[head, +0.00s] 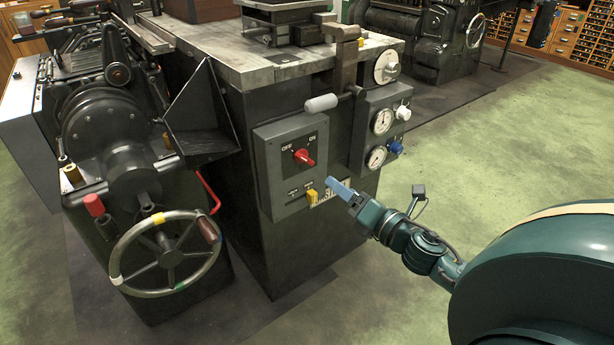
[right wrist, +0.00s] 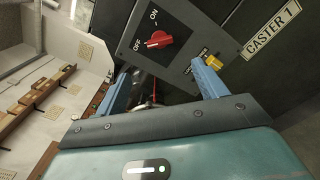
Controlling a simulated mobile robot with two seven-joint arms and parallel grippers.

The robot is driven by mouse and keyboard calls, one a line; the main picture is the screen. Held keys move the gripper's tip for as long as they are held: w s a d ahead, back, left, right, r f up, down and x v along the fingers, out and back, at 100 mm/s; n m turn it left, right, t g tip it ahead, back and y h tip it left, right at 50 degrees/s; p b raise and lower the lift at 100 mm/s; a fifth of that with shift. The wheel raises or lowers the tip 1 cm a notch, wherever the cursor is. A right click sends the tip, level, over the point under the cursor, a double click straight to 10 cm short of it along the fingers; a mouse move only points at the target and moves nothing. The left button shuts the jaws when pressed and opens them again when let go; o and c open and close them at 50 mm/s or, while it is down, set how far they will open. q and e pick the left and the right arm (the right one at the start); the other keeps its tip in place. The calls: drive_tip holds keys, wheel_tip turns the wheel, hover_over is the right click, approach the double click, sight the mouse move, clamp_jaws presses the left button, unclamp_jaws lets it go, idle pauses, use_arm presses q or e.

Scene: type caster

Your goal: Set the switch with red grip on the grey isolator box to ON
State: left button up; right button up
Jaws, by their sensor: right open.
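The grey isolator box (head: 270,175) is mounted on the front of the dark machine cabinet. Its red grip switch (head: 304,157) sits on a dark plate with OFF at upper left and ON at upper right. The grip lies slanted, in line with the OFF mark. In the right wrist view the red grip (right wrist: 159,39) shows beyond the fingertips, beside OFF. My right gripper (head: 336,187) is in front of the box, below and right of the switch. Its blue fingers (right wrist: 165,75) are apart, with nothing between them. My left gripper is not in view.
A yellow tab (head: 311,195) sits low on the box, close to my right fingers. A CASTER 1 plate (right wrist: 271,30) is beside it. Gauges (head: 382,121) and knobs stand right of the box. A handwheel (head: 168,250) and red lever (head: 208,192) are left. Green floor is open at right.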

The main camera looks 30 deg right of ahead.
sight(308, 161)
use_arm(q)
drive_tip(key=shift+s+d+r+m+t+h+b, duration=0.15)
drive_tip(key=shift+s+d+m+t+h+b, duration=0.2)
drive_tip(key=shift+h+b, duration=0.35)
use_arm(e)
drive_tip(key=w, duration=0.8)
drive_tip(key=w+a, duration=0.1)
drive_tip(key=w, duration=0.4)
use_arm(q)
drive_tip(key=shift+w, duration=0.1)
use_arm(e)
drive_tip(key=shift+c, duration=0.3)
drive_tip(key=c, duration=0.9)
